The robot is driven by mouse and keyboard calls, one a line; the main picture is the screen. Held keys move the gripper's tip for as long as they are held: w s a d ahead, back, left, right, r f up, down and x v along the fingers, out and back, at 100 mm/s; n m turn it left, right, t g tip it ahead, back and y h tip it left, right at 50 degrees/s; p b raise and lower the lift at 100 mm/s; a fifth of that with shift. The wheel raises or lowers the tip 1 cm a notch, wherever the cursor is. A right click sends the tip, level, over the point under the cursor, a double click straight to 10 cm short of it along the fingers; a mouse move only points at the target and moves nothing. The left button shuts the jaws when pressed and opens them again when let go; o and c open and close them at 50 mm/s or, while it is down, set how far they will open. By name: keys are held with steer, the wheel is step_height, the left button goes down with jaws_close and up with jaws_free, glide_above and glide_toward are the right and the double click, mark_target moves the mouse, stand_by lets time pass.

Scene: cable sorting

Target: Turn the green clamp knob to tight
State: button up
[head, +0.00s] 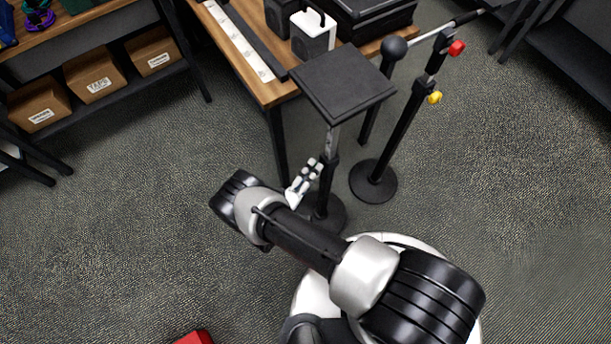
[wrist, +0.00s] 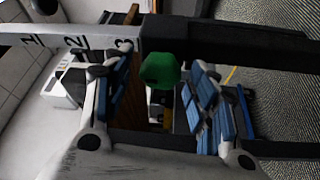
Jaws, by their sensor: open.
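The green clamp knob (wrist: 160,70) shows in the wrist view, on the black collar of a stand's post (wrist: 185,37). The post runs across the picture, and its pale part carries the marks 1, 2 and 3. In the head view this stand has a square black top (head: 343,82); the green knob cannot be made out there. My gripper (head: 308,176) is beside the post, below the top. In the wrist view my gripper (wrist: 163,80) is open, with one blue-padded finger on each side of the knob. Gaps show between knob and pads; contact is not clear.
A second stand (head: 410,125) with a red knob (head: 457,47) and a yellow knob (head: 434,97) stands close on the right. A wooden table (head: 275,92) is behind. A shelf with cardboard boxes (head: 95,78) is at the left.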

steer(key=r+v, duration=0.1)
steer(key=v, duration=1)
steer(key=shift+s+a+f, duration=0.15)
steer(key=shift+s+f, duration=0.2)
steer(key=shift+f, duration=0.2)
